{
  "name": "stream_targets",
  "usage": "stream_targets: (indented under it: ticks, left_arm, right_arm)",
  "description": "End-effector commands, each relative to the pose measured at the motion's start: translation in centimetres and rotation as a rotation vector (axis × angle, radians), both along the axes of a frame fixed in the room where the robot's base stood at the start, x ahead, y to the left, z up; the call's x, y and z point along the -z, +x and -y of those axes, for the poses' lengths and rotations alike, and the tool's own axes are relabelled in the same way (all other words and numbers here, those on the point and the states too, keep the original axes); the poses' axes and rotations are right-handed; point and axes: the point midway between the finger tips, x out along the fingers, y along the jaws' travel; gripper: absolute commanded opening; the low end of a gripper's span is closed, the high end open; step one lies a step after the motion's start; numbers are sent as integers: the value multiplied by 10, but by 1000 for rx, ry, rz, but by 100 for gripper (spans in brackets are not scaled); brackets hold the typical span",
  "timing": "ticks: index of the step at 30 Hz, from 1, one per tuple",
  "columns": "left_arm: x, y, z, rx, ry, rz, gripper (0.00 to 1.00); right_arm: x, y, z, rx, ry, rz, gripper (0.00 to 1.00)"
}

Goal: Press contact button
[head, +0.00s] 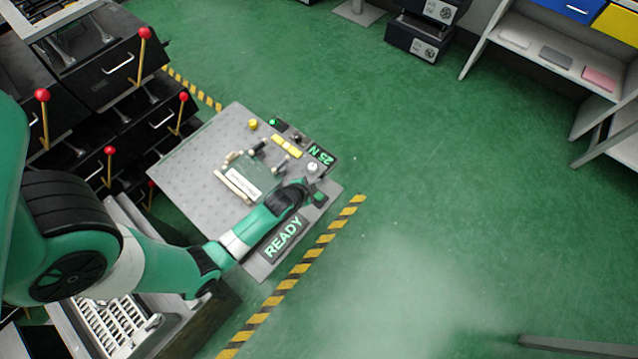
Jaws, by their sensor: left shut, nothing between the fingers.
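A grey fixture panel (190,150) stands in the middle of the view. It carries a lit "READY" display (284,238) and a "25 N" display (321,154). A small green square button (319,198) sits at its right edge, and a pale round part (312,167) lies just above it. I cannot tell for sure which one is the contact button. My left gripper (305,184) is shut and empty, with its tip close to both parts. I cannot tell whether it touches either. My right gripper is out of view.
A labelled block with black-handled clamps (243,181) and a yellow knob (253,124) are on the panel. Dark drawer units with red-knobbed levers (145,33) stand at left. Yellow-black floor tape (290,283) runs along the panel's right side. Green floor (440,200) is open at right.

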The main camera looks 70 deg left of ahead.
Motion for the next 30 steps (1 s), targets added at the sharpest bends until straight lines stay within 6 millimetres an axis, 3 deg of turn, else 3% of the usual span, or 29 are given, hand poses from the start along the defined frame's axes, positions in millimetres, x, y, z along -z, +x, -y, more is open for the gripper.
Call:
stream_targets:
  ticks: [1, 6, 12, 17, 30]
  left_arm:
    - [13, 0, 0, 0, 0, 0, 0]
    - [39, 0, 0, 0, 0, 0, 0]
    - [64, 0, 0, 0, -1, -1, 0]
    - [73, 0, 0, 0, 0, 0, 0]
    - [73, 0, 0, 0, 0, 0, 0]
  right_arm:
    - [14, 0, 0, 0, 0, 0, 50]
    - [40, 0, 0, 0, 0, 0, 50]
    - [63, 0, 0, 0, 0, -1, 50]
    - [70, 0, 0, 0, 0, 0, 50]
    - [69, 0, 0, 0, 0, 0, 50]
